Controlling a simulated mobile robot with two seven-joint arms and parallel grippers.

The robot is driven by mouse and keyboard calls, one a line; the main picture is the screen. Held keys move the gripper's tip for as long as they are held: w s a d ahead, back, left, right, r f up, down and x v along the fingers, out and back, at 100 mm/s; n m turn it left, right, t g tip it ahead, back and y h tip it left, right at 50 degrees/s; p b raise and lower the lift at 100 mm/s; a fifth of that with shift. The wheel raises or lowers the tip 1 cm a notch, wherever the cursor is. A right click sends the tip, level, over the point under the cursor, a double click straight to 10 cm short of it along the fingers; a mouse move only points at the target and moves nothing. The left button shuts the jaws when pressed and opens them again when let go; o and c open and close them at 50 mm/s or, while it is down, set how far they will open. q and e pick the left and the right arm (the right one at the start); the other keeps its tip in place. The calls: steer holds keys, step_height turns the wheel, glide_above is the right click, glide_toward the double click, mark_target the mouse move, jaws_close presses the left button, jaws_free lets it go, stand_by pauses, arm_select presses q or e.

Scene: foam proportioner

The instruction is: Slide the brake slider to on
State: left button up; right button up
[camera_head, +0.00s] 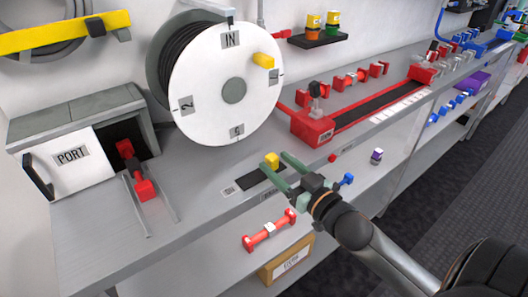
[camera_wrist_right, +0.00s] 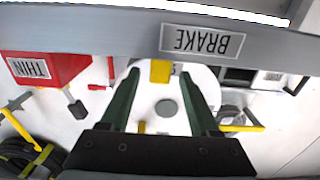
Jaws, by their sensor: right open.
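The brake slider is a small yellow block (camera_head: 271,160) at the far right end of a short dark slot (camera_head: 252,181) in the grey counter. A small label (camera_head: 229,190) that seems to read ON lies by the slot's left end. My right gripper (camera_head: 277,162) is open, its green fingers reaching toward the yellow block. In the right wrist view the yellow block (camera_wrist_right: 160,71) shows between the two fingertips, with a gap on each side; contact cannot be told. The BRAKE label (camera_wrist_right: 202,41) on the counter edge appears upside down there. My left gripper is out of view.
A large white reel disk (camera_head: 215,85) stands behind the slot. A red unit with a black track (camera_head: 370,103) lies to the right. A cabinet marked PORT (camera_head: 72,155) and a red lever (camera_head: 137,175) are at left. A red-handled part (camera_head: 269,230) sits below the counter edge.

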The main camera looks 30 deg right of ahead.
mark_target(269, 156)
steer(key=shift+w+a, duration=0.2)
steer(key=shift+w, duration=2.75)
jaws_close()
